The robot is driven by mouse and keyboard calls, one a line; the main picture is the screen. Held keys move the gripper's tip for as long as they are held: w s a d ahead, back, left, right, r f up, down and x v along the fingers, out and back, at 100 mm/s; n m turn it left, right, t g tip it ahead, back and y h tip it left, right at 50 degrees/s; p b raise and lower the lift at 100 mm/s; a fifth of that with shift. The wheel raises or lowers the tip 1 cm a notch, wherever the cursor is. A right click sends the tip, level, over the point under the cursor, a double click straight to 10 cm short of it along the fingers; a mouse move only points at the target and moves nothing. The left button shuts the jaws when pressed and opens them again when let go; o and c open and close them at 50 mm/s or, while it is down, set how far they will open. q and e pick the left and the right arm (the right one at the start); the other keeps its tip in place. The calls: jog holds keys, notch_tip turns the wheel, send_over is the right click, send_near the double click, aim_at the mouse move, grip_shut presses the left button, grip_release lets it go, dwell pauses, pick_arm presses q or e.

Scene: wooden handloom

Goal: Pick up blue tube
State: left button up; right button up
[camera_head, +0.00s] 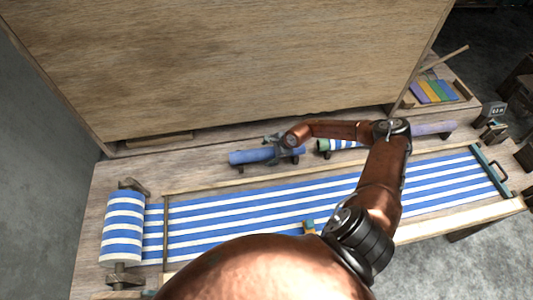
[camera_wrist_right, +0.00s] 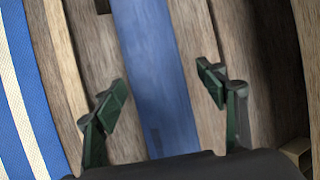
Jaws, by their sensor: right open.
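The blue tube (camera_head: 247,157) lies on the wooden ledge behind the striped cloth, left of the middle in the head view. In the right wrist view the blue tube (camera_wrist_right: 157,75) runs lengthwise between the two fingers. My right gripper (camera_head: 284,147) is at the tube's right part, and its arm hides some of that end. In the wrist view my right gripper (camera_wrist_right: 166,95) is open, with one finger on each side of the tube and a visible gap to each. My left gripper is not in view.
Blue-and-white striped cloth (camera_head: 250,212) stretches across the loom in front, from a striped roll (camera_head: 123,225) at left. A striped tube (camera_head: 343,144) and a purple tube (camera_head: 434,128) lie further right. A tall wooden panel (camera_head: 220,65) stands behind.

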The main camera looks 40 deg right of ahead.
aim_at(271, 149)
jog(key=shift+c, duration=0.5)
jog(key=c, duration=1.4)
jog(key=shift+r, duration=0.1)
jog(key=shift+c, duration=0.5)
jog(key=shift+w+r, duration=0.1)
jog(key=shift+r, duration=0.5)
jog(key=v, duration=0.2)
jog(key=b+v, duration=0.1)
jog(key=v, duration=0.2)
jog(key=d+v, duration=0.1)
jog(key=v, duration=0.2)
jog(key=shift+f, duration=0.2)
jog(key=s+d+r+p, duration=0.1)
jog(key=s+d+r, duration=0.3)
jog(key=s, duration=0.4)
jog(key=shift+s+r+p, duration=0.35)
jog(key=shift+s+r, duration=0.05)
jog(key=shift+r, duration=0.2)
